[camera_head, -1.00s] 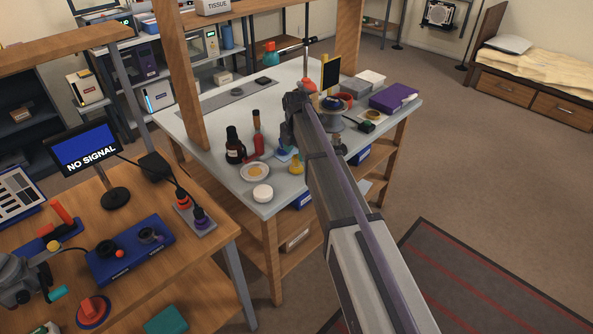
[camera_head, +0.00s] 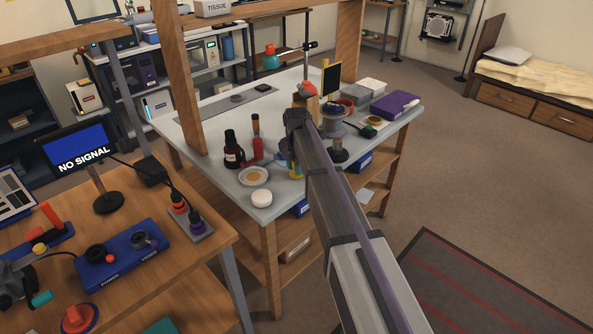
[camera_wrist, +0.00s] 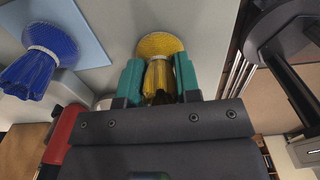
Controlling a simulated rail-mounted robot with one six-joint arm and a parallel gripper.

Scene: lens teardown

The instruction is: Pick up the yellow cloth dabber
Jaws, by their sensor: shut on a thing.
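The yellow cloth dabber (camera_wrist: 159,68), with a wide round pad and a gathered neck, sits between the teal fingers of my gripper (camera_wrist: 158,80) in the wrist view. The fingers are shut on its neck. The lower end of the neck is hidden by the gripper body. In the head view my gripper (camera_head: 296,172) is over the front part of the grey worktable (camera_head: 222,150), and my arm mostly covers the dabber. I cannot tell whether the pad touches the tabletop.
A blue cloth dabber (camera_wrist: 42,62) on a light blue square (camera_wrist: 84,22) is to the left in the wrist view. A dark round stand (camera_wrist: 280,30) is close on the right. A dark bottle (camera_head: 233,150), a dish (camera_head: 254,176) and a white jar (camera_head: 261,198) stand left of my gripper.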

